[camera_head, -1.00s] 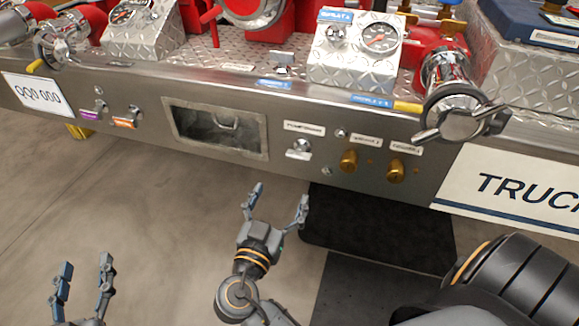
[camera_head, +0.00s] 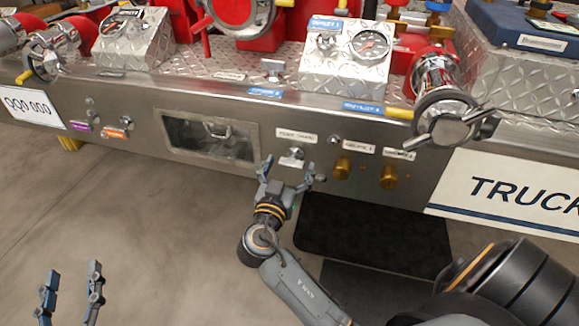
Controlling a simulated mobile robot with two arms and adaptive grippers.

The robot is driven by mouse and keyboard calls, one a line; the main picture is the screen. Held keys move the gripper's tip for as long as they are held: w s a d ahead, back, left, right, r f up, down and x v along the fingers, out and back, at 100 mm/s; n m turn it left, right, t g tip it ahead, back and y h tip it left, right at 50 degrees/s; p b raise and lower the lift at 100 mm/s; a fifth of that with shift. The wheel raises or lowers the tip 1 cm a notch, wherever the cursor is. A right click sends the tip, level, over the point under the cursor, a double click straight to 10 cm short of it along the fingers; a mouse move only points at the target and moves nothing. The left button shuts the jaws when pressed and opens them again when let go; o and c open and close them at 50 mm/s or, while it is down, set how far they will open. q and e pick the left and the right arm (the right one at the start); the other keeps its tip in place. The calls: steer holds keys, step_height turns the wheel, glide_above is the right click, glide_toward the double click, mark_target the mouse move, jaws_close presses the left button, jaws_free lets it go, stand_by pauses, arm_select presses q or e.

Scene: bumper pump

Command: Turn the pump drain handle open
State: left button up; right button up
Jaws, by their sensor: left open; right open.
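The pump drain handle (camera_head: 291,158) is a small silver knob on the steel bumper face, under a white label (camera_head: 297,136) that looks like it reads pump drain. My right gripper (camera_head: 292,172) is open, with its fingertips just below the handle, one to its left and one to its right in the picture. I cannot tell whether the fingers touch it or how far short of it they are. My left gripper (camera_head: 70,278) is open and empty at the lower left, far from the bumper.
A recessed compartment (camera_head: 170,140) lies left of the handle. Two brass caps (camera_head: 343,167) sit to its right. A large chrome valve (camera_head: 446,118) sticks out at the upper right, near a TRUCK sign (camera_head: 520,190). A black mat (camera_head: 370,236) lies below; the floor at left is clear.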

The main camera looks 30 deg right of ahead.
steer(key=c, duration=1.1)
steer(key=shift+c, duration=0.2)
